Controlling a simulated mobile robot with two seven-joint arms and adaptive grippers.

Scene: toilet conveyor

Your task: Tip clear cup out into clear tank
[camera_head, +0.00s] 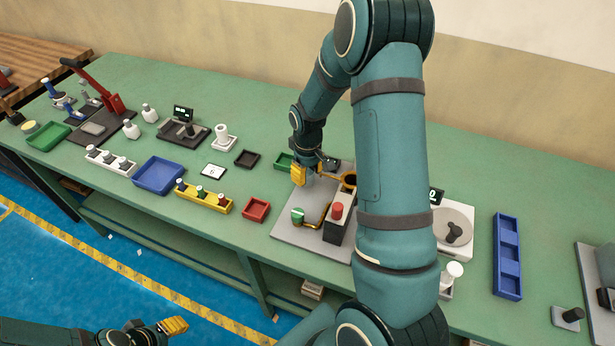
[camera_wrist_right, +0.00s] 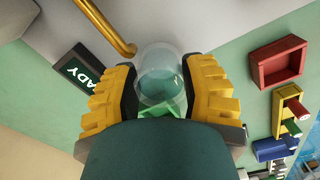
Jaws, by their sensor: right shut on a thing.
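My right gripper (camera_head: 312,176) hangs over the grey station plate (camera_head: 286,229) on the green bench. In the right wrist view its yellow fingers (camera_wrist_right: 162,98) are shut on the clear cup (camera_wrist_right: 160,66), one finger on each side. The cup is see-through, and I cannot tell whether anything is in it. I cannot make out the clear tank for certain; my right arm covers part of the station. My left gripper (camera_head: 172,327) is low at the bottom left, away from the bench; its finger opening is unclear.
A red tray (camera_head: 256,209) and a yellow rack (camera_head: 204,197) lie to the left. A blue divided tray (camera_head: 507,256) lies to the right.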

